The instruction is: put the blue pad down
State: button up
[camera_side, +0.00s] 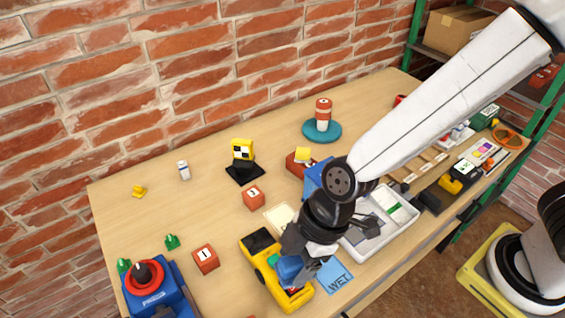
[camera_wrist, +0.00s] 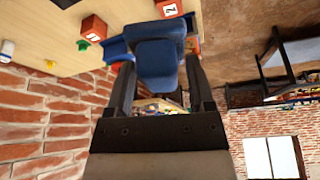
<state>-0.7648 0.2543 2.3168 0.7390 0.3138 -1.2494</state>
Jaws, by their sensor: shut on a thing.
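The blue pad (camera_wrist: 157,68) is between the two fingers of my gripper (camera_wrist: 160,80) in the wrist view, and the fingers are shut on it. In the side view the blue pad (camera_side: 289,269) shows at the tip of my gripper (camera_side: 300,262). It overlaps the yellow toy vehicle (camera_side: 262,262) in the picture; I cannot tell whether it touches it or hangs above. A blue card marked WET (camera_side: 336,278) lies on the table just right of my gripper, partly hidden by it.
A white compartment tray (camera_side: 385,230) lies right of my gripper. A blue box with a red ring (camera_side: 150,290) stands at the front left, and a numbered red cube (camera_side: 205,259) lies near it. A brick wall (camera_side: 200,60) runs behind; the table's back left is mostly clear.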

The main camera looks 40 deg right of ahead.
jog(key=w+d+m+t+h, duration=0.25)
jog(key=w+d+m, duration=0.75)
jog(key=w+d, duration=1.2)
jog(key=d+m+h, duration=0.4)
jog(key=d+m, duration=0.6)
jog(key=d, duration=2.3)
jog(key=shift+t, duration=0.35)
jog(key=f, duration=0.5)
jog(key=shift+w+a, duration=0.1)
jog(key=shift+w, duration=0.3)
jog(key=shift+w+f+y, duration=0.1)
jog(key=shift+w+y, duration=0.05)
jog(key=shift+y, duration=0.1)
jog(key=shift+w+d+f, duration=0.9)
jog(key=shift+w+f, duration=0.6)
jog(key=shift+w, duration=0.5)
jog(key=shift+w+d+f, duration=0.95)
jog(key=shift+w+f, duration=0.55)
jog(key=shift+w, duration=0.45)
jog(key=shift+w+d+f, duration=0.9)
jog(key=shift+w+f, duration=0.6)
jog(key=shift+w, duration=0.5)
